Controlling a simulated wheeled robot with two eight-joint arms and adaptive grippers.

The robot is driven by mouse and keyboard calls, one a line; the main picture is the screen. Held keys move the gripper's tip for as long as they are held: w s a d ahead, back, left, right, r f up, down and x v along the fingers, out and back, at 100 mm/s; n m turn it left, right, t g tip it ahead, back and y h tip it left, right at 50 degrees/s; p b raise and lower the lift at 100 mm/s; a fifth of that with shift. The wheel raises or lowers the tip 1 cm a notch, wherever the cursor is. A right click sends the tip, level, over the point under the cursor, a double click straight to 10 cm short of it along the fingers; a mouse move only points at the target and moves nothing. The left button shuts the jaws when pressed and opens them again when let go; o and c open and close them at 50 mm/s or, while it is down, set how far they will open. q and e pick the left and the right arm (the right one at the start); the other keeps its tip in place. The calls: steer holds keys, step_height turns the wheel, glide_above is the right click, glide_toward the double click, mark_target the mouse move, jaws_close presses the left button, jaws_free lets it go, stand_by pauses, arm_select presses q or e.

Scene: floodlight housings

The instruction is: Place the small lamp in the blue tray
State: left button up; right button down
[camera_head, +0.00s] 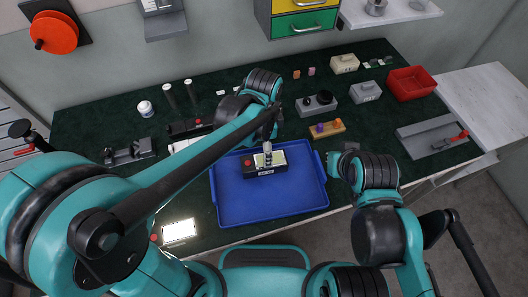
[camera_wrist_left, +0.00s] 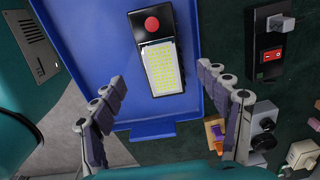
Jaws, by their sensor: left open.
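A small lamp (camera_head: 257,172) with a black housing, a red button and a pale yellow LED panel lies in the blue tray (camera_head: 240,207), near its far side. In the left wrist view the lamp (camera_wrist_left: 151,22) lies on the floor of the tray (camera_wrist_left: 97,48), panel up. My left gripper (camera_head: 267,152) is just above the lamp. Its two fingers (camera_wrist_left: 160,80) are spread wide with nothing held between them. My right gripper (camera_head: 346,160) is right of the tray, mostly hidden by its wrist; its jaws do not show clearly.
Another lamp with a lit panel (camera_head: 179,231) lies at the table's front left. A wooden block with colored pegs (camera_head: 327,129) stands behind the tray. A red bin (camera_head: 411,84) is at the back right, with a grey plate (camera_head: 430,137) in front. The tray's front half is empty.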

arm_select(q)
steer(key=s+a+r+n+t, duration=0.2)
steer(key=s+a+n+t, duration=0.1)
steer(key=a+n, duration=0.4)
steer(key=s+a+r+n+t, duration=0.3)
steer(key=a+n+t, duration=0.1)
steer(key=a+n, duration=0.4)
steer(key=shift+s+a+r+n, duration=0.3)
steer(key=shift+a+r, duration=0.05)
steer(key=shift+a, duration=0.9)
